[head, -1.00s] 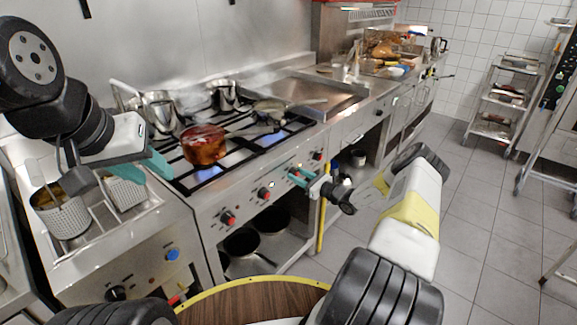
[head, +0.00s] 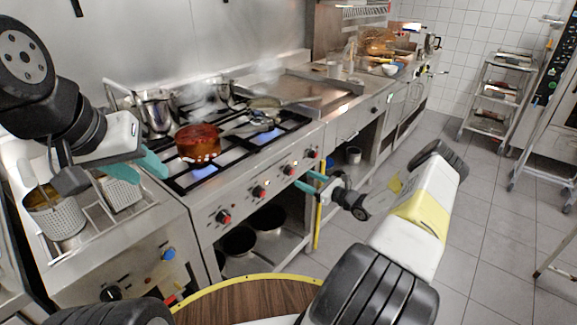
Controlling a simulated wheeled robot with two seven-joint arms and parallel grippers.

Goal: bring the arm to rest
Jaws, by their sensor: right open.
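My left gripper (head: 138,166), with teal fingers, hangs over the fryer at the left; I cannot tell how far its fingers are apart. My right gripper (head: 312,182), also with teal fingers, is open with nothing seen in it. It is in front of the stove's knob panel, near the right-hand knobs; whether it touches the panel is unclear. My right arm bends out over the floor to the right.
A reddish-brown pot (head: 198,142) stands on the lit stove (head: 250,168). Metal pots (head: 155,115) steam behind it. Fryer baskets (head: 55,210) are below my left gripper. A shelf trolley (head: 492,108) stands at the back right.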

